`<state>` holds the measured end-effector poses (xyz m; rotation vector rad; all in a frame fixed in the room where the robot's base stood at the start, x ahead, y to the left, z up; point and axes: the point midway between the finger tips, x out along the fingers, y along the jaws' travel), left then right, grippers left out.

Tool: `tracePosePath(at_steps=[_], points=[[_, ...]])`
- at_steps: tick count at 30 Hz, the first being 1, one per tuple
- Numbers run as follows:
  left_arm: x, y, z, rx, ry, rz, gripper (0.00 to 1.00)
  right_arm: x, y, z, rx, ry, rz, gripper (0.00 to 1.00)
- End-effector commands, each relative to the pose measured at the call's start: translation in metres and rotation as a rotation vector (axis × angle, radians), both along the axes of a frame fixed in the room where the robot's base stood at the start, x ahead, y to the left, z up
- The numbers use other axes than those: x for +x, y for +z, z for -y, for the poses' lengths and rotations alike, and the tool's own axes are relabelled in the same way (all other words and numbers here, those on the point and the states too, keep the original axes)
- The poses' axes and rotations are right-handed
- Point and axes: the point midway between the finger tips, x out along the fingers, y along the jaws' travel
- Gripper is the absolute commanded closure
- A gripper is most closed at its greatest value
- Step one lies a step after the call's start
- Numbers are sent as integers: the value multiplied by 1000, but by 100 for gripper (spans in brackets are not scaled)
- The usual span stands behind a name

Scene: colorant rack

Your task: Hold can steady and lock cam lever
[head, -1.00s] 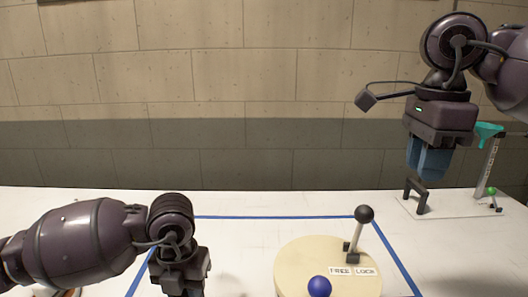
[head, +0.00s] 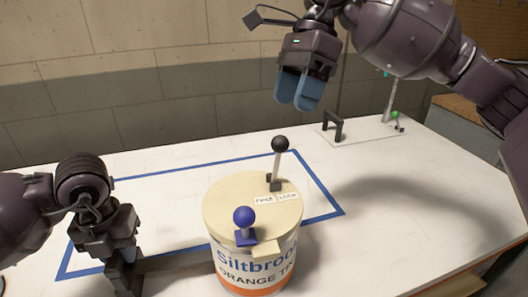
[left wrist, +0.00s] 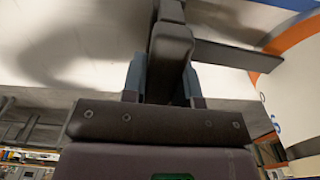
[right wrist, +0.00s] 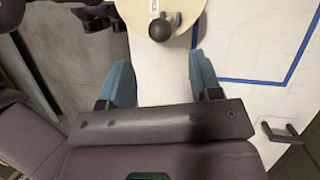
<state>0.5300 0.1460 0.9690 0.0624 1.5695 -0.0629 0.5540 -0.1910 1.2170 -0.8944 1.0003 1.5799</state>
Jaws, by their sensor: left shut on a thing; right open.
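The can (head: 240,265) is upright, with a cream lid (head: 222,198) and a "Siltbrook Orange" label. The cam lever (head: 278,162) stands nearly upright on the lid, with a black ball on top and FREE and LOCK labels at its base. In the right wrist view, its black ball (right wrist: 160,29) lies beyond the gap between my fingers. My left gripper (left wrist: 162,80) is shut on a dark handle (left wrist: 171,45); a dark bar (head: 180,264) runs from there to the can's side. My right gripper (head: 298,98) is open and empty, above the lever's ball and apart from it.
A blue knob (head: 243,216) sits at the lid's front edge. Blue tape (head: 325,188) outlines a rectangle around the can on the white table (head: 400,210). A black bracket (head: 333,126) and a green-knobbed fixture (head: 394,116) stand at the back right.

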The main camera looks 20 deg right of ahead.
Motion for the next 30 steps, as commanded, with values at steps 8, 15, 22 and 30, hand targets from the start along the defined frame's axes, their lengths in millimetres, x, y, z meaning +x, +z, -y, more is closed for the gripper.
tracePosePath(at_steps=[8, 15, 22, 30], points=[[0, -1, 0, 0, 0, -1, 100, -11, -45, -17, -2, 2, -3, 42], [0, -1, 0, 0, 0, -1, 100, -18, -78, -30, -2, 0, -2, 42], [0, -1, 0, 0, 0, -1, 100, -21, -94, -36, -2, -1, -1, 42], [0, 0, 0, 0, 1, -1, 100, -22, -96, -37, -2, -1, 0, 42]])
